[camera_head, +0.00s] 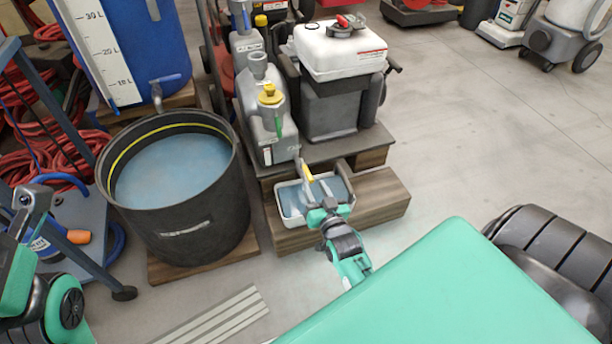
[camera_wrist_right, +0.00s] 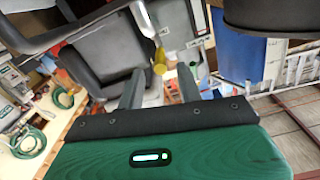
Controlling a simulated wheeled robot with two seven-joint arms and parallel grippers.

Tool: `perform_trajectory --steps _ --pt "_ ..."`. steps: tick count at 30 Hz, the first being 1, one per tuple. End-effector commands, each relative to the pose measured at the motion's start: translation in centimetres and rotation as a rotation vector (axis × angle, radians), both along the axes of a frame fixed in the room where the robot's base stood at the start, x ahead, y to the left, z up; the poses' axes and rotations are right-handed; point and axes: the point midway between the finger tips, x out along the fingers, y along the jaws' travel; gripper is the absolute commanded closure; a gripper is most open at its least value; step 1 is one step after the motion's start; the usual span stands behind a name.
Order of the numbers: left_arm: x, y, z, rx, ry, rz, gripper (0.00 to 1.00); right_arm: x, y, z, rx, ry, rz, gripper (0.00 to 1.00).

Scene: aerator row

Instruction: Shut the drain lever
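A yellow lever-like bar (camera_head: 307,173) stands in front of the black tank with the white top (camera_head: 340,50), above a small white tray (camera_head: 290,199). I take it for the drain lever; its mount is hidden. In the right wrist view a yellow piece (camera_wrist_right: 160,62) shows between and beyond the fingers. My right gripper (camera_head: 325,178) is over the tray, close to the yellow bar. Its two fingers (camera_wrist_right: 160,90) are apart with a clear gap. I cannot tell whether they touch the bar.
A black tub of bluish liquid (camera_head: 240,215) stands left of the tray, below a blue barrel (camera_head: 150,40) with a tap. Grey canisters (camera_head: 265,110) stand beside the tank. The tray sits on a wooden step (camera_head: 385,195). Open concrete floor (camera_head: 480,130) lies to the right.

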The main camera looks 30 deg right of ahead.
Motion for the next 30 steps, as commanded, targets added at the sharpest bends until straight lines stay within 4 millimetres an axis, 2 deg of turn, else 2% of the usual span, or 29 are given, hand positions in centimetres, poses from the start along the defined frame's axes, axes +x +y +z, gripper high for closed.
perform_trajectory --steps 1,6,12,18,26,30 --pt "-0.2 -0.1 -0.3 -0.003 -0.010 -0.004 0.64 1.1 -0.2 -0.3 -0.001 -0.004 0.000 0.64" --pt "-0.3 0.0 0.1 -0.016 -0.027 -0.008 0.64 3.9 -0.9 -0.2 -0.001 -0.003 0.000 0.64" --pt "-0.4 0.2 0.5 -0.029 -0.041 -0.011 0.64 6.2 -1.4 -0.1 -0.001 -0.003 0.000 0.64" --pt "-0.5 0.3 0.8 -0.034 -0.046 -0.013 0.64 7.0 -1.7 0.0 0.000 -0.001 0.000 0.64" --pt "-0.5 0.3 0.9 -0.035 -0.047 -0.013 0.64 7.1 -1.7 0.1 0.000 -0.001 0.000 0.64" --pt "-0.5 0.3 0.9 -0.035 -0.047 -0.013 0.64 7.1 -1.7 0.1 0.000 -0.001 0.001 0.91"
